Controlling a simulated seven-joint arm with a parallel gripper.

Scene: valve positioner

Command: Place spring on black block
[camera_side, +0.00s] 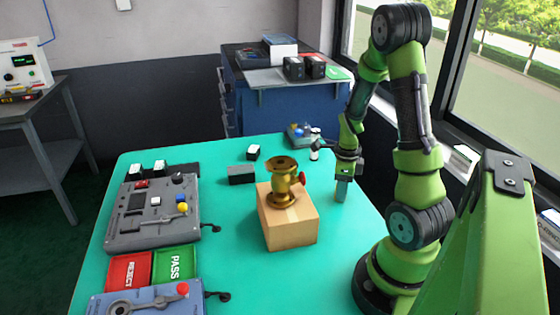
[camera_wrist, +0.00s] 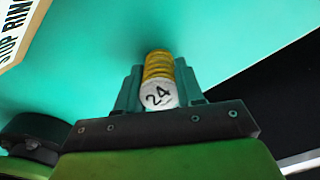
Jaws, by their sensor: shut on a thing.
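The spring (camera_wrist: 158,66) is a yellow coil with a white end marked "24", seen in the wrist view. My gripper (camera_wrist: 158,80) is shut on it, with a teal finger on each side. In the side view my gripper (camera_side: 341,190) points down near the table's right edge, right of the cardboard box; the spring cannot be made out there. The black block (camera_side: 241,174) lies on the teal table, left of and behind the box, well apart from my gripper. Its top looks bare.
A brass valve (camera_side: 284,180) stands on the cardboard box (camera_side: 290,228) between my gripper and the black block. A small black-and-white block (camera_side: 253,152) sits behind the black block. A grey control panel (camera_side: 150,215) and red and green trays (camera_side: 178,264) fill the table's left side.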

